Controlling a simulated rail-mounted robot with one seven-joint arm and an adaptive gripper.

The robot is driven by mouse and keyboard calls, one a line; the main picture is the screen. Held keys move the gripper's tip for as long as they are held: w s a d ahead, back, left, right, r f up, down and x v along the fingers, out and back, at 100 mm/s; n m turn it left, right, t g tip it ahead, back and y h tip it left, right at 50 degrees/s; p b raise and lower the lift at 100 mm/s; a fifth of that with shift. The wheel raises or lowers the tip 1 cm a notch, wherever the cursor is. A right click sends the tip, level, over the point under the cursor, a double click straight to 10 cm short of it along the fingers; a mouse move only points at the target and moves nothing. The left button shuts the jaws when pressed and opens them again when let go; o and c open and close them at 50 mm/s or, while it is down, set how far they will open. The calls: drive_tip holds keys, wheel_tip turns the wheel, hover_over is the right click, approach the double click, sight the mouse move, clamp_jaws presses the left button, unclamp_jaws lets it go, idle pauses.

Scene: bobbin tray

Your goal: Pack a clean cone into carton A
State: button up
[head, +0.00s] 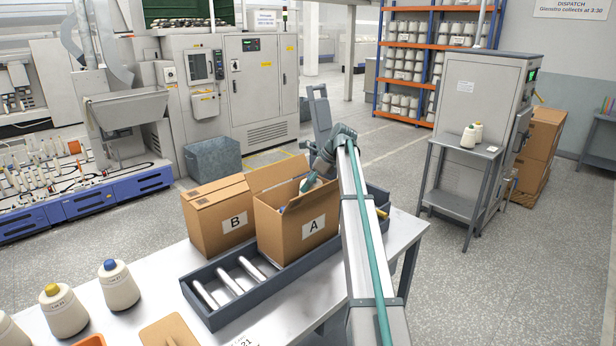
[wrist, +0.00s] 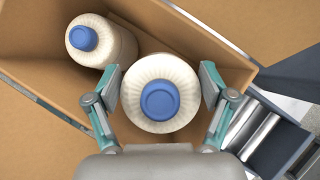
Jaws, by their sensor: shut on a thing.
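Carton A (head: 298,226) stands open on the roller conveyor, its flaps up. My gripper (head: 309,183) is at its open top, partly hidden by my arm. In the wrist view my gripper (wrist: 161,88) is shut around a cream cone with a blue tip (wrist: 160,62), upright, within the carton's opening. A second blue-tipped cone (wrist: 118,42) stands in the carton's upper left corner, close beside the held one. The held cone's base is hidden. On the table stand a blue-tipped cone (head: 119,290) and a yellow-tipped cone (head: 65,316).
Carton B (head: 216,218) stands left of carton A. The conveyor (head: 236,291) has bare rollers in front.

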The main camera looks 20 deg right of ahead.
drive_tip(key=shift+f, duration=2.6)
drive_tip(key=o, duration=1.7)
drive_tip(key=v, duration=1.2)
